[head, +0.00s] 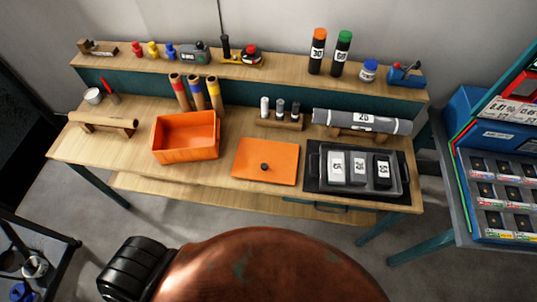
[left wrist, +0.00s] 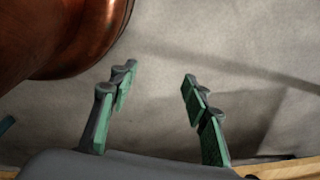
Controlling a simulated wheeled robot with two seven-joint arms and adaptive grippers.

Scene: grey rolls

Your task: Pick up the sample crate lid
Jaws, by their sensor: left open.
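The sample crate lid (head: 250,152) is a flat orange panel with a small black knob (head: 264,167) in its middle. It lies flat on the wooden workbench, at the middle of the bench in the head view. The open orange crate (head: 186,154) stands just left of it, apart from it. My left gripper (left wrist: 158,74) shows in the left wrist view, its green-padded fingers spread wide with nothing between them. Neither gripper shows in the head view, and the lid does not show in the left wrist view.
A dark tray with grey and black weights (head: 358,168) sits right of the lid. A rack of small vials (head: 281,124) and a grey roll (head: 361,122) lie behind. Cardboard tubes (head: 197,94) stand behind the crate. The bench's front edge (head: 180,179) runs before the crate.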

